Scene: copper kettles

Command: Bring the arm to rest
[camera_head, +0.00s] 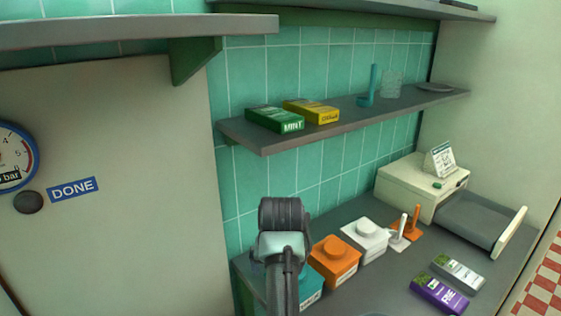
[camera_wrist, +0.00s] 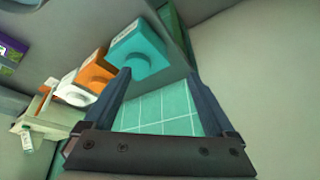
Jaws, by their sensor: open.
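My gripper (camera_wrist: 160,95) is open in the wrist view, with nothing between its two dark fingers. Behind the fingers are green tiles and a teal canister (camera_wrist: 143,52), which lies beyond the left fingertip. In the head view my arm rises from the bottom edge in front of the counter's left end, and the fingers cannot be made out there. My arm partly hides the teal canister (camera_head: 310,287) in that view.
An orange canister (camera_head: 335,262) and a white canister (camera_head: 366,240) stand on the counter (camera_head: 385,285). Purple (camera_head: 439,296) and grey (camera_head: 458,273) packets lie in front. A cream box (camera_head: 405,185) has its drawer (camera_head: 510,231) open. A shelf (camera_head: 340,135) above holds green and yellow boxes.

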